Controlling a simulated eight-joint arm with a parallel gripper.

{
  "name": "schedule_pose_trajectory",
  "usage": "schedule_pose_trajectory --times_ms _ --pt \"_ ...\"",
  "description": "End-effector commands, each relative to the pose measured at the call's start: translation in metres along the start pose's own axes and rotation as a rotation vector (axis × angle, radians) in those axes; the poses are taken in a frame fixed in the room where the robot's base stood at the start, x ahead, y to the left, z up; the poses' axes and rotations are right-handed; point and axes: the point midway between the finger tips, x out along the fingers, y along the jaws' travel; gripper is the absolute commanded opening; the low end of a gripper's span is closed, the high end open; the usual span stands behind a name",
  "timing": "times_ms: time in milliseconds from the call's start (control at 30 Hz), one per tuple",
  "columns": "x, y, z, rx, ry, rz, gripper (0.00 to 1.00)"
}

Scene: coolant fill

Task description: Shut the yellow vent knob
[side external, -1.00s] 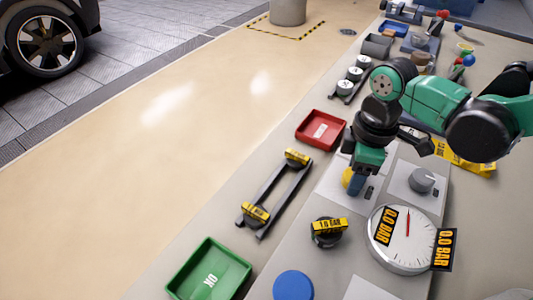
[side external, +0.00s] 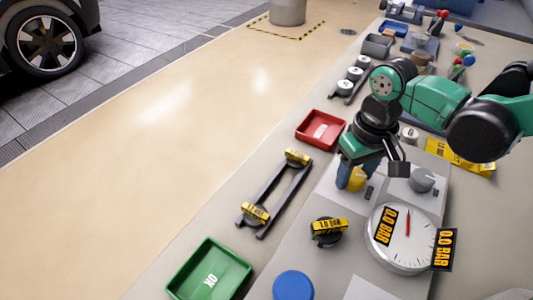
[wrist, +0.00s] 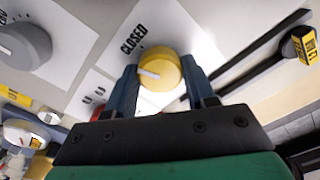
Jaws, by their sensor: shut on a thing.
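The yellow vent knob (side external: 356,180) sits on a pale panel, partly hidden by my gripper in the side view. In the wrist view the knob (wrist: 160,72) is round, with a white pointer line directed toward the left of the picture. A "CLOSED" label (wrist: 133,39) is printed on the panel above and left of the knob; the pointer is not lined up with it. My gripper (side external: 357,172) is down at the knob, its blue fingers on either side, shut on it.
A grey knob (side external: 422,180) on its own plate and a round gauge (side external: 402,238) reading 0.0 BAR stand close at the right. A black knob tagged 1.0 BAR (side external: 327,232) lies nearer the front. A red tray (side external: 320,130) and green OK tray (side external: 208,272) are left.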

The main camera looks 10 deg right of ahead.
Motion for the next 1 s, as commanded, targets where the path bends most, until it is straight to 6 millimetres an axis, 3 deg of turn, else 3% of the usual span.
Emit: schedule_pose_trajectory --times_ms 400,1000 --pt "-0.0004 0.0000 0.0002 0.245 -0.001 0.000 0.00" --pt "-0.0004 0.0000 0.0002 0.302 -0.001 0.001 0.00"
